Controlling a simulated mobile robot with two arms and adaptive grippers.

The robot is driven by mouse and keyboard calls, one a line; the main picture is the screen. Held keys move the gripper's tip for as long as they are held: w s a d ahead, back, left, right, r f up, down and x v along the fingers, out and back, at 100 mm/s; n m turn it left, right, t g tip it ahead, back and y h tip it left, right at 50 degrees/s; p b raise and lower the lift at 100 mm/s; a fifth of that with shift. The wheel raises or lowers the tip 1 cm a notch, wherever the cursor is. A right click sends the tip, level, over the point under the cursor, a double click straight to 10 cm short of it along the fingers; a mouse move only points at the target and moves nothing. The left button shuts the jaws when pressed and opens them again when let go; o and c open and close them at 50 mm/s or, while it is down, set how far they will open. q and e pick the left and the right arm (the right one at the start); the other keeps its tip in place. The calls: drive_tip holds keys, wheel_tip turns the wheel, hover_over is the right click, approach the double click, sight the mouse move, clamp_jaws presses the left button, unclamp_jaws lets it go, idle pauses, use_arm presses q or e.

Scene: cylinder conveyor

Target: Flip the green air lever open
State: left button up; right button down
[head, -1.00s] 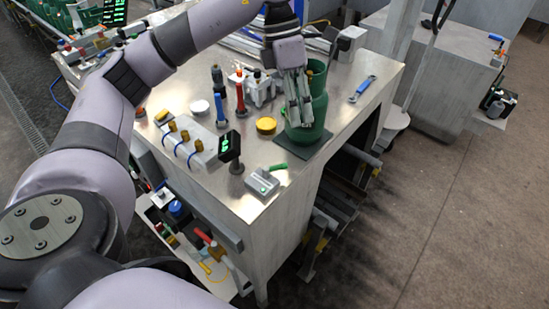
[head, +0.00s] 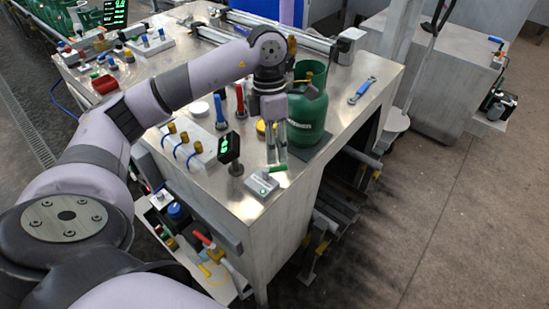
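The green air lever (head: 279,168) is a short green handle on a small grey valve box (head: 262,184) at the front right corner of the metal bench. It points up and to the right from the box. My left gripper (head: 277,160) hangs downward with its fingertips right above or at the lever. A gap shows between its two fingers, so it looks open. Whether the fingertips touch the lever is too small to tell. My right gripper is out of view.
A green gas cylinder (head: 308,112) stands on a dark mat just behind and right of the gripper. A small black display (head: 229,148) on a post stands left of the valve box. A blue wrench (head: 362,90) lies at the bench's right.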

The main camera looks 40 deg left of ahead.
sight(275, 167)
use_arm(q)
drive_tip(key=shift+s+d+f+p, duration=0.15)
drive_tip(key=shift+d+f, duration=0.05)
drive_tip(key=shift+f, duration=0.9)
drive_tip(key=shift+s+d+f+p, duration=0.15)
drive_tip(key=shift+f, duration=0.9)
drive_tip(key=shift+r, duration=0.1)
clamp_jaws()
